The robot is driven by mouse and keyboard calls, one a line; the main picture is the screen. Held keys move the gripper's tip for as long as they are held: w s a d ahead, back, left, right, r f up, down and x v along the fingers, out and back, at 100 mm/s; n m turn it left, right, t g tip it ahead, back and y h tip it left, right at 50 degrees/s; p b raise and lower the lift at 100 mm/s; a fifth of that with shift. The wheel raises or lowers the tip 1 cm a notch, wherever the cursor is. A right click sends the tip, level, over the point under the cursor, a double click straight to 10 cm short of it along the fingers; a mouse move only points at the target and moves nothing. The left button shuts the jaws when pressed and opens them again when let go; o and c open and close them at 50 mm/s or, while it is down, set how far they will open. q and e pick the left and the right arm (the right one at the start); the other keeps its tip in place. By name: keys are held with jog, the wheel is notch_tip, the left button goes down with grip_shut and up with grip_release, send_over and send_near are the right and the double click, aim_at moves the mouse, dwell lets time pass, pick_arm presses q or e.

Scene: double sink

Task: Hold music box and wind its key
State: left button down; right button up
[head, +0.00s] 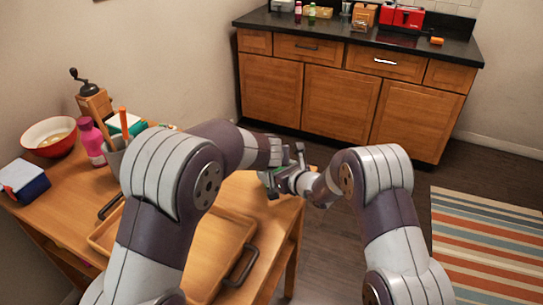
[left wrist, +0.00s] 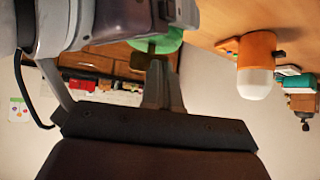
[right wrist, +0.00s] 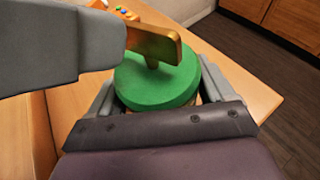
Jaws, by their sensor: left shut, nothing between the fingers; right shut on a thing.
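The music box shows in the right wrist view as a round green body (right wrist: 152,88) with a flat golden key (right wrist: 156,42) standing up from its top. My right gripper (right wrist: 157,92) is shut around its sides, one finger on each side. In the head view, the green of the music box (head: 266,179) shows over the table's right end, partly hidden by my grippers. My left gripper (left wrist: 162,75) is shut and empty, close beside the key; I cannot tell whether it touches it. The left wrist view shows the green body (left wrist: 165,40) past its fingertips.
A wooden tray (head: 246,232) lies on the table below my arms. A red-rimmed bowl (head: 50,136), a pink bottle (head: 91,140), a coffee grinder (head: 93,98) and a blue box (head: 24,182) stand at the left. A dark-topped counter (head: 340,38) is at the back, apart.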

pick_arm(q)
jog(key=shift+w+a+m+h, duration=0.1)
jog(key=shift+a+m+h, duration=0.1)
jog(key=shift+m+h, duration=0.15)
jog(key=shift+w+a, duration=0.25)
jog(key=shift+a, duration=0.1)
dwell(0.6)
jog(key=shift+w+a, duration=0.3)
jog(key=shift+w, duration=0.1)
dwell(0.5)
jog(key=shift+w+a, duration=0.2)
jog(key=shift+w, duration=0.35)
jog(key=shift+d, duration=0.1)
dwell(1.1)
